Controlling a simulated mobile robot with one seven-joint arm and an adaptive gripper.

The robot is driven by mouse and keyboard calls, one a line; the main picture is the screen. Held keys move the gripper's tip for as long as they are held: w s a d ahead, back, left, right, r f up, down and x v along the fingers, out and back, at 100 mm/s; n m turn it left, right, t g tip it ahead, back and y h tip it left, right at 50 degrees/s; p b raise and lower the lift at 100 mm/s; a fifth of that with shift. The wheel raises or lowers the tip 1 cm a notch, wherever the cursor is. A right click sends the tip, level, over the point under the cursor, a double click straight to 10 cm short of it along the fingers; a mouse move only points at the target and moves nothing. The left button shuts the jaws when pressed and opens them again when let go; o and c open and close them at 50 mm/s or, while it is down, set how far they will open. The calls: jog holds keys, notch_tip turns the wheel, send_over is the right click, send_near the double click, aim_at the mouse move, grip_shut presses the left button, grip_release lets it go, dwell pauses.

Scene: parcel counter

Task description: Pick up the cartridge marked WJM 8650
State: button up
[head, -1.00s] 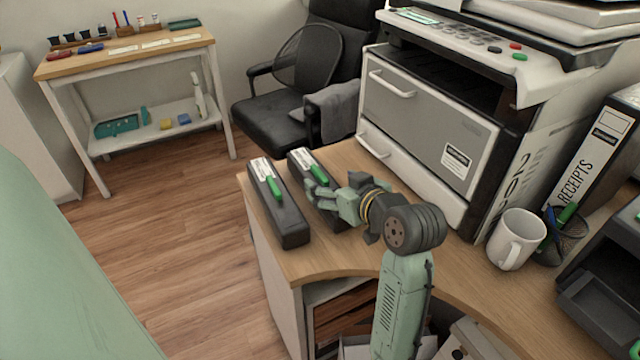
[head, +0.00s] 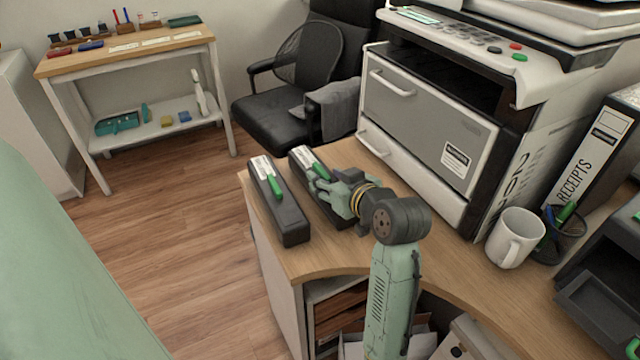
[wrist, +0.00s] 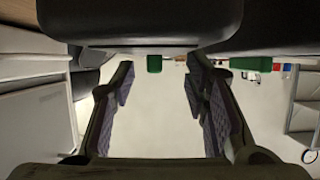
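Two long black cartridges lie side by side on the wooden counter. Each has a white label and a green tab at its far end. The left cartridge (head: 287,222) is clear of my arm. The right cartridge (head: 303,160) is partly hidden by my gripper (head: 322,187), which is at its tab end. The label print is too small to read, so I cannot tell which is WJM 8650. In the wrist view my gripper (wrist: 160,95) is open, with nothing between its fingers. Dark cartridge bodies fill the top of that view, with a green tab (wrist: 154,63) beyond the fingertips.
A large printer (head: 430,130) stands close behind and right of the cartridges. A white mug (head: 515,238), a pen holder (head: 563,235) and a receipts binder (head: 590,160) are farther right. The counter's left edge is close to the left cartridge. A chair (head: 290,100) stands beyond.

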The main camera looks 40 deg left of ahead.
grip_shut()
dwell(0.3)
jog(key=shift+w+r, duration=0.1)
jog(key=shift+r, duration=0.05)
